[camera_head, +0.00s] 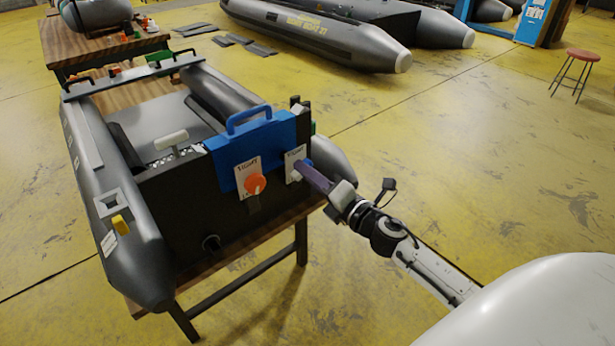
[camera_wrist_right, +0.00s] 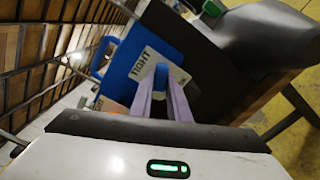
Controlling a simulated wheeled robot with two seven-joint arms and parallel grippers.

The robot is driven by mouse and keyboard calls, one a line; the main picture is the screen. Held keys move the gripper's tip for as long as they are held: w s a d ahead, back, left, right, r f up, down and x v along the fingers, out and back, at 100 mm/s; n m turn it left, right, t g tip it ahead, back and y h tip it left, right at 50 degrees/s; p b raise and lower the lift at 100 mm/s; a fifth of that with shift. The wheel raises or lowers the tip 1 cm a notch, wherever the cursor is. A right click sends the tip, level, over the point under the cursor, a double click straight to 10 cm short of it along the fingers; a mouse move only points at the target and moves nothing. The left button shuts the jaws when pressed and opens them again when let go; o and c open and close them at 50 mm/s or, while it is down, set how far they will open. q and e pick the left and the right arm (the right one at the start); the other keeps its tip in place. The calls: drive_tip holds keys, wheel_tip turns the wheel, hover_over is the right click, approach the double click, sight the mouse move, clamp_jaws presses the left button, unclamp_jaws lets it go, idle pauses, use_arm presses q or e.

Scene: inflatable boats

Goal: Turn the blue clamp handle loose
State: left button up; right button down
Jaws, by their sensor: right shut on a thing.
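The blue clamp handle (camera_head: 308,163) is on the right side of the boat's black transom, in front of a white label card (camera_head: 291,164). My right gripper (camera_head: 302,166) reaches it from the right and is shut on it, hiding most of it. In the right wrist view the blue handle (camera_wrist_right: 161,76) shows between the two purple fingers of my right gripper (camera_wrist_right: 162,88), and the card behind it (camera_wrist_right: 173,63) reads TIGHT. An orange clamp handle (camera_head: 255,183) sits left of it on its own TIGHT card. My left gripper is not in view.
A blue bracket (camera_head: 226,164) with a carry handle hangs over the transom (camera_head: 170,205). The grey inflatable boat (camera_head: 146,262) rests on a wooden table (camera_head: 262,245). A red stool (camera_head: 583,54) stands far right. The yellow floor right of the boat is largely clear.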

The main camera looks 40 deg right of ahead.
drive_tip(key=n, duration=0.2)
drive_tip(key=shift+n, duration=0.4)
drive_tip(key=n+b, duration=0.1)
drive_tip(key=n, duration=0.6)
drive_tip(key=c, duration=1.3)
unclamp_jaws()
